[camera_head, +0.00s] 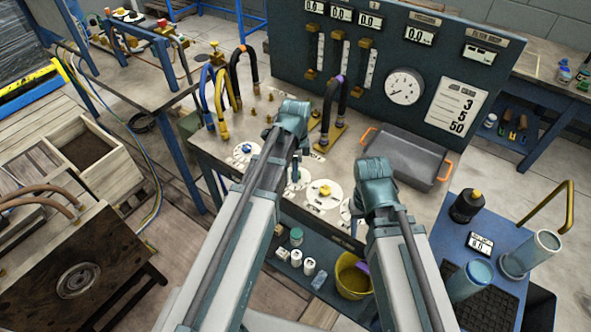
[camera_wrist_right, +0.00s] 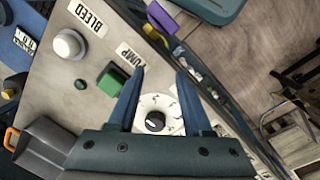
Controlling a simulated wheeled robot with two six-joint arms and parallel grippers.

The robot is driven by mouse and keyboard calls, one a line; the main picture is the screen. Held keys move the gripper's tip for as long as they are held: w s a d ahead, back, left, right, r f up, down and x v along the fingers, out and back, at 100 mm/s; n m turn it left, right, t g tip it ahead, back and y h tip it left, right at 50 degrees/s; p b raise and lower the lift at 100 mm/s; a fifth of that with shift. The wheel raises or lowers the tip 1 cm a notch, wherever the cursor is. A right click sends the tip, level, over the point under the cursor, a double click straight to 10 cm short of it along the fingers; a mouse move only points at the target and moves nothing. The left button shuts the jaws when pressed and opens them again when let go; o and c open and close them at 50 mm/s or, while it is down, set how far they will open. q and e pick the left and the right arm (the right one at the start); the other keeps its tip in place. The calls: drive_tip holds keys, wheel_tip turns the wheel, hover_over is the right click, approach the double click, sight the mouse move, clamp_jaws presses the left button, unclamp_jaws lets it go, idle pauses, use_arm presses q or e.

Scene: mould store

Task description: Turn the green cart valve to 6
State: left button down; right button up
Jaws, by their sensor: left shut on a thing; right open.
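Round white valve dials sit in a row on the bench top in the head view. One dial (camera_head: 243,151) has a small blue knob, and another dial (camera_head: 317,199) has a yellow knob (camera_head: 325,190). My left gripper (camera_head: 297,163) points down at a dial between these two and is shut, apparently on its knob; the arm hides most of the grip. My right gripper (camera_wrist_right: 160,74) is open and empty in the right wrist view, with a white dial (camera_wrist_right: 170,103) and its black knob (camera_wrist_right: 155,122) showing between its fingers. I cannot tell which valve is green.
A grey tray (camera_head: 400,160) with orange handles lies right of the dials. A gauge panel (camera_head: 450,75) stands behind. Curved hoses (camera_head: 335,98) rise from the bench. A lower shelf (camera_head: 285,266) holds jars and a yellow bucket (camera_head: 354,281).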

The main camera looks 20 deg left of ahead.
use_arm(q)
drive_tip(key=shift+s+m, duration=0.1)
drive_tip(key=shift+m, duration=0.4)
drive_tip(key=shift+c, duration=2.3)
unclamp_jaws()
drive_tip(key=shift+r, duration=0.1)
use_arm(e)
drive_tip(key=shift+r, duration=0.1)
use_arm(q)
wheel_tip(320, 180, up, 14)
drive_tip(key=p, duration=1.4)
drive_tip(key=shift+f, duration=0.2)
use_arm(e)
wheel_tip(320, 180, up, 14)
drive_tip(key=shift+f, duration=0.2)
